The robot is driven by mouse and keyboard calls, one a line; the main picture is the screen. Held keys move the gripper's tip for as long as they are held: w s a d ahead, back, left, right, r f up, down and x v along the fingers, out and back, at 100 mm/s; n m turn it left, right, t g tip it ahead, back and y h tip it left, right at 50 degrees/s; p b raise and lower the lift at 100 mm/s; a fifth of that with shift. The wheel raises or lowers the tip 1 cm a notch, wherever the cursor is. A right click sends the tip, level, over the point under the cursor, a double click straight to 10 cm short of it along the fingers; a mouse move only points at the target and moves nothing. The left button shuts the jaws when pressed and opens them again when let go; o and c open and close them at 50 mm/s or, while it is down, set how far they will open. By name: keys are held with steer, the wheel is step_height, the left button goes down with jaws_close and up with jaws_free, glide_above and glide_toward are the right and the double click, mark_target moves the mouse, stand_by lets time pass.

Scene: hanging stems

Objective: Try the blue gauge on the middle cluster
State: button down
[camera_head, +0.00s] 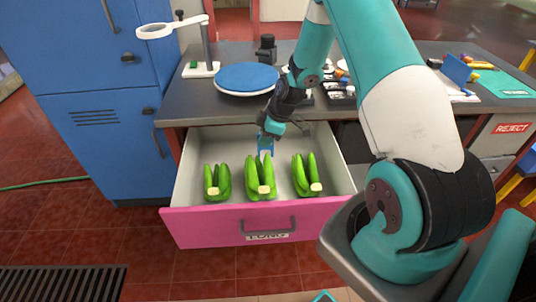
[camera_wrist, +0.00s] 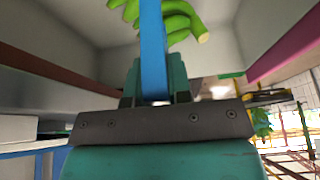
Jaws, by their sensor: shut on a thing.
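Three green banana clusters lie in the open pink-fronted drawer (camera_head: 200,228): a left cluster (camera_head: 217,182), the middle cluster (camera_head: 260,178) and a right cluster (camera_head: 307,175). My gripper (camera_head: 266,135) is inside the drawer's back part, just behind the middle cluster, shut on the blue gauge (camera_head: 265,146). The gauge's lower end is close to the middle cluster's far end; I cannot tell whether they touch. In the wrist view the gauge (camera_wrist: 153,50) stands up between the fingers, in front of a green cluster (camera_wrist: 190,22) that it partly covers.
The grey worktop (camera_head: 190,108) above the drawer bears a blue round plate (camera_head: 246,77), a magnifier stand (camera_head: 203,68) and small dark items. A drawer marked REJECT (camera_head: 497,135) is at the right. The drawer walls stand close around the gripper.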

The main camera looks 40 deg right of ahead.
steer(key=shift+d+f+n, duration=0.55)
steer(key=shift+f+n, duration=0.05)
steer(key=shift+f, duration=0.1)
steer(key=shift+f+b, duration=2.05)
steer(key=shift+f, duration=0.65)
steer(key=shift+f+b, duration=1.4)
steer(key=shift+f, duration=0.15)
stand_by(3.0)
